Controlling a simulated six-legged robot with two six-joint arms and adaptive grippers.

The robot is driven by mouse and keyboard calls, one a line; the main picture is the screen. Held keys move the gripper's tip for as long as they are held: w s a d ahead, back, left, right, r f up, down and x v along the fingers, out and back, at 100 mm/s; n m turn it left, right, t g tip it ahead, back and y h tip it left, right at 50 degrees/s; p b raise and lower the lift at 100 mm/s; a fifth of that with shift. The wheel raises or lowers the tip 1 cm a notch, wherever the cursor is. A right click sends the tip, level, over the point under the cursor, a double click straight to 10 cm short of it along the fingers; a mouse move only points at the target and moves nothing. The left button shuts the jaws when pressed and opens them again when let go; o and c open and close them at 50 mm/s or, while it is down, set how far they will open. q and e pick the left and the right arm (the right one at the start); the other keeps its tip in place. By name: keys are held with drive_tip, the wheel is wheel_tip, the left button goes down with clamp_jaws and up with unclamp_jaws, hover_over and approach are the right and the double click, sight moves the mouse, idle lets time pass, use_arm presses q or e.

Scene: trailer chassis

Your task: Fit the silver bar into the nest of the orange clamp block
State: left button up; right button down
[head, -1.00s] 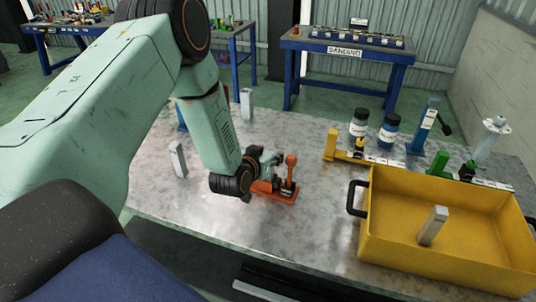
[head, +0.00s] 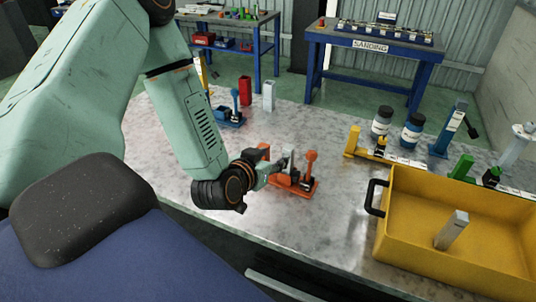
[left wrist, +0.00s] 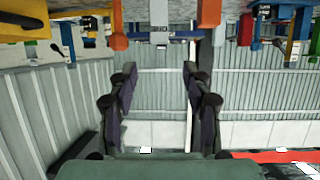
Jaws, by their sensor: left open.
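The orange clamp block (head: 303,187) lies on the grey metal table, with an upright orange handle at its right end. A silver bar (head: 291,156) stands upright at the block between its orange parts; whether it is fully seated is hidden. My left gripper (head: 279,168) is open, low beside the block on its left, near the bar. The left wrist view, which looks upside down, shows the open fingers (left wrist: 162,95) with the silver bar (left wrist: 159,18) beyond them between orange parts (left wrist: 119,38). My right gripper is not in view.
Another silver bar (head: 269,96) stands by a red bar (head: 245,90) behind. A yellow bin (head: 405,250) at right holds a silver bar (head: 452,231). Blue (head: 229,115), yellow (head: 379,150) and green (head: 461,168) clamps and two bottles (head: 382,121) stand around. Table is clear right of the block.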

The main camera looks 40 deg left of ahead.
use_arm(q)
drive_tip(key=s+d+f+m+g+h, duration=0.1)
drive_tip(key=s+d+f+g+h, duration=0.2)
drive_tip(key=s+d+f+g, duration=0.65)
drive_tip(key=s+f, duration=0.4)
drive_tip(key=s, duration=0.5)
drive_tip(key=s+d+f+g, duration=0.2)
drive_tip(key=s+f+g, duration=0.2)
drive_tip(key=s, duration=0.7)
drive_tip(key=shift+f+m, duration=0.3)
drive_tip(key=shift+f, duration=0.05)
wheel_tip(320, 180, down, 17)
drive_tip(key=b, duration=1.7)
drive_tip(key=shift+f+y, duration=0.2)
drive_tip(key=shift+y, duration=0.1)
